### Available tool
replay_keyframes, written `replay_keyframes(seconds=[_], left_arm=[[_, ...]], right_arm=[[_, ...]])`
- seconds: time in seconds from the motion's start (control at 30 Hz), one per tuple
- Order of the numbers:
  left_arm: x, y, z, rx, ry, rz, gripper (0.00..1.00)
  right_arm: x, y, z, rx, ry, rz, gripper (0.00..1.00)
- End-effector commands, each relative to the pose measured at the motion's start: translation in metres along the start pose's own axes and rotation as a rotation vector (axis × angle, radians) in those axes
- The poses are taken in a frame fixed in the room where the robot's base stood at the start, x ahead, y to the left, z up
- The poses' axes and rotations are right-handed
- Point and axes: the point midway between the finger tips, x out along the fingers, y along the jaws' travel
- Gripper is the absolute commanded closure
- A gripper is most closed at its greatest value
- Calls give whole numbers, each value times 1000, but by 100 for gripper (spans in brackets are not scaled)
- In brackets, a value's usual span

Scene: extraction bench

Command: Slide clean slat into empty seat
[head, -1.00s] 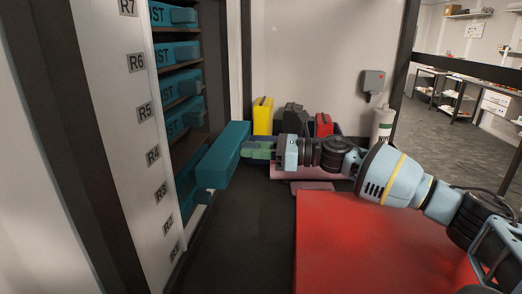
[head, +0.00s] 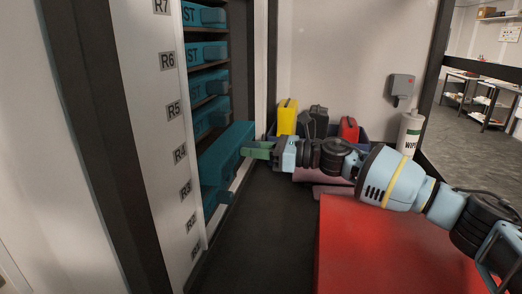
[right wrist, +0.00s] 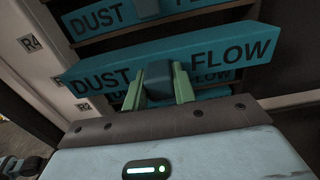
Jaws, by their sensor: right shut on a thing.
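A long teal slat (head: 226,152) is at the rack near the R4 label in the head view. My right gripper (head: 250,152) has its green fingers shut on the slat's handle. In the right wrist view the slat (right wrist: 220,53), lettered DUST FLOW, spans the picture in front of other slats, its handle (right wrist: 158,80) between the green fingers (right wrist: 160,88). How deep the slat sits in its seat cannot be told. The rack (head: 176,120) holds several teal slats above it, and another teal one (head: 211,196) shows just below. My left gripper is not in view.
Yellow (head: 287,117), black (head: 317,120) and red (head: 349,130) items stand in a bin at the back. A wipes canister (head: 410,133) is right of them. A red surface (head: 390,240) fills the lower right. The dark floor strip (head: 260,225) beside the rack is clear.

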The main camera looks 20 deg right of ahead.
Motion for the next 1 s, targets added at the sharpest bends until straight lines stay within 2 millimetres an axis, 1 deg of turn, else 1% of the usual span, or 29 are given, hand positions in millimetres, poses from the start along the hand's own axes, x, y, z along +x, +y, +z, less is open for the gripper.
replay_keyframes(seconds=[1.0], left_arm=[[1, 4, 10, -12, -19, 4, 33]], right_arm=[[61, 0, 1, 0, -1, 1, 100]])
